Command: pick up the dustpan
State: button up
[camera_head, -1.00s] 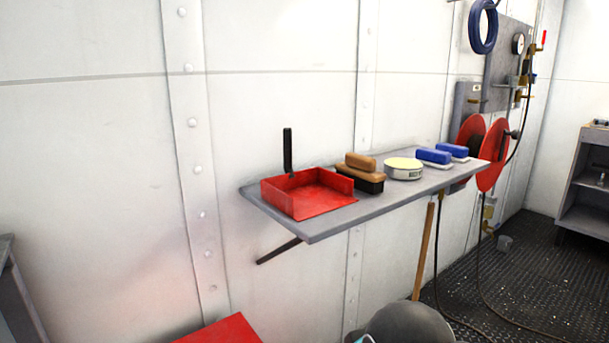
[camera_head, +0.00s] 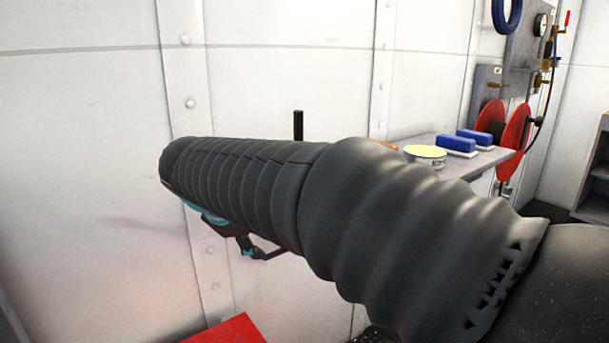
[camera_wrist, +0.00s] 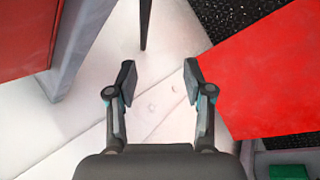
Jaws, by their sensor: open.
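The dustpan is mostly hidden behind my arm in the head view; only its upright black handle (camera_head: 298,125) shows above the arm. In the wrist view, a red surface at the upper left, on the grey shelf, looks like part of the dustpan's red pan (camera_wrist: 28,38). My gripper (camera_wrist: 158,78) is open, with nothing between its fingers. It hangs beside the shelf edge, apart from the dustpan. In the head view, part of one finger shows below the arm.
The grey shelf (camera_head: 483,161) also holds a round yellow-topped tin (camera_head: 425,154) and blue-backed brushes (camera_head: 457,145). A wooden brush is almost hidden behind my arm. A flat red surface (camera_head: 228,331) lies low in front; it also shows in the wrist view (camera_wrist: 270,75). The riveted wall stands behind.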

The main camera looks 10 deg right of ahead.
jog(key=w+r+n+t+h, duration=0.1)
jog(key=w+r+n+h, duration=0.3)
jog(key=r, duration=0.5)
jog(key=w+r+n+t+h, duration=0.1)
jog(key=w+r+n+h, duration=0.15)
jog(key=r+n, duration=0.45)
jog(key=shift+m, duration=0.4)
jog(key=x, duration=0.4)
jog(key=r+b+x, duration=0.1)
jog(key=x, duration=0.4)
jog(key=d+b+x, duration=0.1)
jog(key=x, duration=0.3)
jog(key=shift+s+d, duration=0.1)
jog(key=shift+d, duration=0.05)
jog(key=shift+r, duration=0.1)
grip_shut()
